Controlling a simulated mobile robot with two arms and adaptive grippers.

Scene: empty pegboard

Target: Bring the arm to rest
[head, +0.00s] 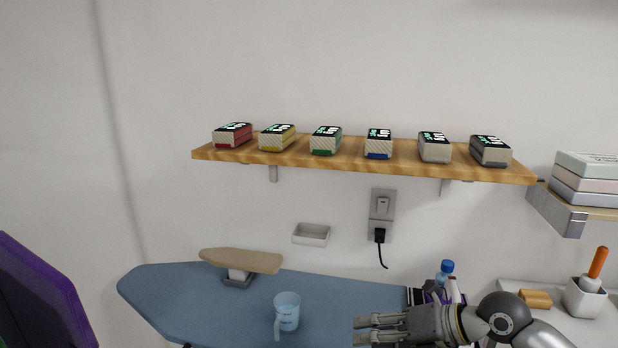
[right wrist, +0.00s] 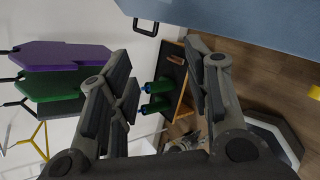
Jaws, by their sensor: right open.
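My right gripper (head: 378,329) is at the bottom of the head view, its fingers pointing left, in front of the blue ironing board (head: 205,282). In the right wrist view its two fingers (right wrist: 166,98) are spread apart with nothing between them. Part of the right arm (head: 500,318) shows at the bottom right of the head view. My left gripper is not in either view.
A light blue measuring cup (head: 287,310) stands on the board, left of the gripper. A blue-capped bottle (head: 445,270) is close behind the arm. A wooden shelf (head: 300,157) with several small boxes hangs above. Purple and green boards (right wrist: 68,57) show in the wrist view.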

